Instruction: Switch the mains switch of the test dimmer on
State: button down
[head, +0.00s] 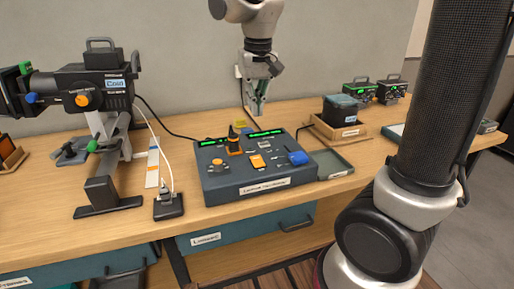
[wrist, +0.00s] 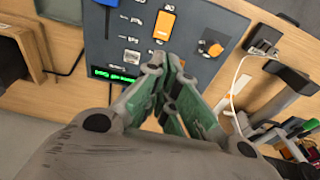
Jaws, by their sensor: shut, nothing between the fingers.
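A dark blue-grey control console (head: 222,187) stands on the bench with two lit green displays and a front label too small to read surely. My gripper (head: 257,112) is shut and empty above the console's back edge, touching no control. In the wrist view the fingertips (wrist: 172,78) point toward the console (wrist: 185,65) and its orange switch (wrist: 164,25).
A spotlight (head: 90,88) on a stand is at left. A small black box (head: 168,207) with a white cable sits before the console's left side. A wooden tray (head: 340,133) holding a dark block and a green-grey tray (head: 331,163) lie to the right. Drawers are below the bench.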

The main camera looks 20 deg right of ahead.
jog(key=shift+f, duration=0.15)
jog(key=f, duration=0.4)
jog(key=w+f, duration=0.1)
jog(key=f, duration=0.8)
jog(key=shift+w+f, duration=0.35)
jog(key=shift+f, duration=0.1)
jog(key=shift+w+f, duration=0.1)
jog(key=shift+f, duration=0.2)
jog(key=shift+r, duration=0.9)
notch_tip(320, 180, up, 14)
jog(key=w, duration=0.1)
jog(key=shift+w, duration=0.35)
